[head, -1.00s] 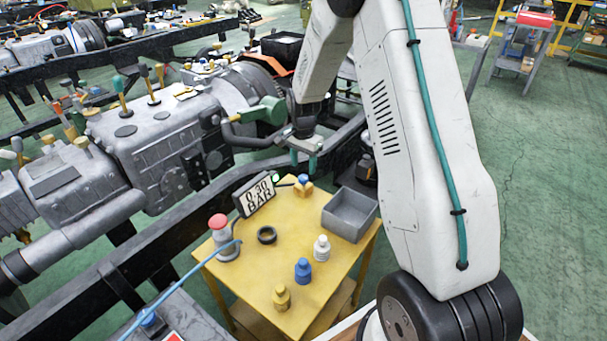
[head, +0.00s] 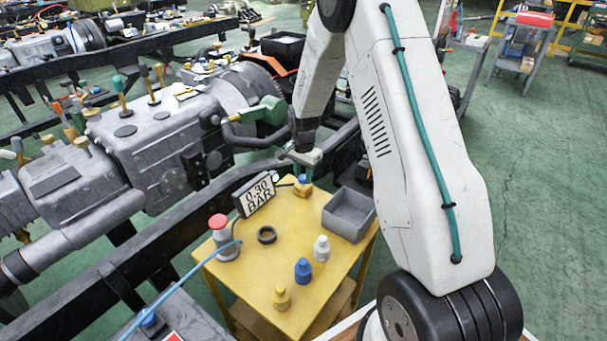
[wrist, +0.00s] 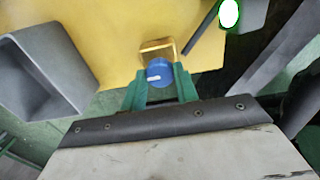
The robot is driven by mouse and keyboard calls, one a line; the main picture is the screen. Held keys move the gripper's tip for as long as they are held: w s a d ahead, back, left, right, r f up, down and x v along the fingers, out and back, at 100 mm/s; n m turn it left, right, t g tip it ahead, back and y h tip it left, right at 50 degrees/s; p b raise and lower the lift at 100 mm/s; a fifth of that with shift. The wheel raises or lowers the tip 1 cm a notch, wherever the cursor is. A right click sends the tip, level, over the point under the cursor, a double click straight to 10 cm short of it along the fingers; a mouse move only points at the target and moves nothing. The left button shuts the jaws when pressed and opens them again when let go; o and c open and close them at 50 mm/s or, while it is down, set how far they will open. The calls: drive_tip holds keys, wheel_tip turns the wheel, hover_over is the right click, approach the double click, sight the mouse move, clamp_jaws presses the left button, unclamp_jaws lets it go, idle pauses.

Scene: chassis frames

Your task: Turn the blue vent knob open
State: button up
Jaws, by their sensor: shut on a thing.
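The blue vent knob (wrist: 159,73) sits on a brass block (wrist: 157,49) at the far corner of the yellow table. It also shows in the head view (head: 303,179), small and partly covered by my gripper. My gripper (wrist: 160,86) has green fingers, one on each side of the knob, and is shut on it. A pale line marks the knob's face. In the head view my gripper (head: 302,172) comes down on the knob from above. The display (head: 257,194) beside it reads 0.30 BAR, with a green light (head: 275,178) at its top corner.
A dark chassis rail and machinery stand behind the table.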

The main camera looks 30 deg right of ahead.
drive_tip(key=n, duration=0.4)
drive_tip(key=shift+n, duration=0.3)
drive_tip(key=n, duration=0.4)
drive_tip(key=shift+n, duration=0.3)
drive_tip(key=n, duration=0.4)
drive_tip(key=shift+n, duration=2.4)
drive_tip(key=shift+w, duration=0.1)
drive_tip(key=o, duration=1)
drive_tip(key=shift+r, duration=0.1)
